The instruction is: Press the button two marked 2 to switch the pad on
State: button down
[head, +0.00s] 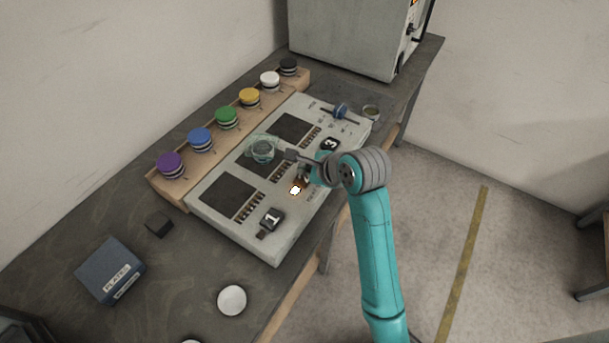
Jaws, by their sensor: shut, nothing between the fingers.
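The control panel (225,222) is a pale grey sloped box with three dark square pads and black buttons along its front. The button marked 1 (272,219) and the button marked 3 (330,145) show plainly. Button two, between them, is mostly hidden by my gripper (305,179), which is shut and empty and low over its place. I cannot tell whether they touch. A small lamp (295,190) beside that place glows white-orange. The lamp beside button 1 is dark. A clear glass vessel (262,151) stands on the middle pad.
A wooden rack (170,191) with several coloured-lid jars runs behind the panel. A blue lever (341,110) and a small cup (371,112) are at the right end. A blue box (110,270), dark block (159,225) and white dish (232,300) are at the left. A grey cabinet (345,40) stands behind.

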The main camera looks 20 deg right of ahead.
aim_at(306, 179)
jog(key=shift+r, duration=3)
